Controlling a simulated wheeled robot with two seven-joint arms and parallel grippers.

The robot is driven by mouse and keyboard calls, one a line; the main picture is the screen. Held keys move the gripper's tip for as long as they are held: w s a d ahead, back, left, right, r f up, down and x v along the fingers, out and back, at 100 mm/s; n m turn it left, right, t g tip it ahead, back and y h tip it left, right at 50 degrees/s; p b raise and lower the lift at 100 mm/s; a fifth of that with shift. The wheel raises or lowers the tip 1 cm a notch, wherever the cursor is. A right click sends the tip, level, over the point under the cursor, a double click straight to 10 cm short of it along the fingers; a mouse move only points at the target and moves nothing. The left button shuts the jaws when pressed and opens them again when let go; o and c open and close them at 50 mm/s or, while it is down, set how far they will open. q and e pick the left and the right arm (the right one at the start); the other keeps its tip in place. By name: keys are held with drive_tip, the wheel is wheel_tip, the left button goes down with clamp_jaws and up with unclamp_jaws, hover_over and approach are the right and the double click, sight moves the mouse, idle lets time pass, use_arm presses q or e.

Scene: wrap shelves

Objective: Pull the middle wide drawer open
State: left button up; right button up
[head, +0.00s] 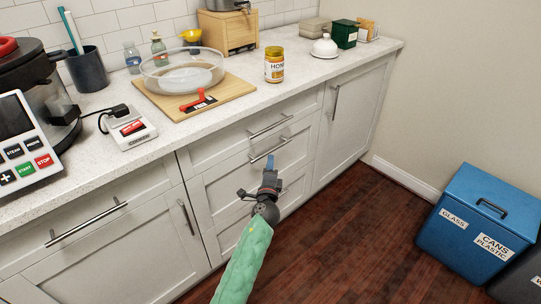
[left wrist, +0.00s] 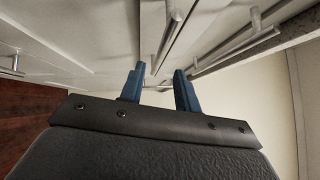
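The middle wide drawer (head: 222,180) is a white panel in the central cabinet, below a shallower top drawer, and looks shut. Its metal bar handle (head: 282,143) runs across the front. My left gripper (head: 270,160) is at this handle, with its blue fingertips close to the bar. In the left wrist view the two blue fingers (left wrist: 160,74) stand apart. A metal bar (left wrist: 170,32) reaches down toward the gap between them; I cannot tell if they touch it. My right gripper is out of view.
The top drawer's handle (head: 270,125) is just above. The countertop (head: 310,75) holds a honey jar (head: 274,66), a cutting board (head: 235,97) with a glass bowl, and appliances. A blue bin (head: 480,220) stands at right. The wooden floor (head: 345,225) before the cabinets is clear.

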sight(271, 151)
use_arm(q)
drive_tip(key=shift+w+d+r, duration=0.1)
drive_tip(key=shift+w+r, duration=0.15)
drive_tip(key=shift+w, duration=1.55)
drive_tip(key=shift+w+r, duration=0.2)
drive_tip(key=shift+w, duration=1.55)
clamp_jaws()
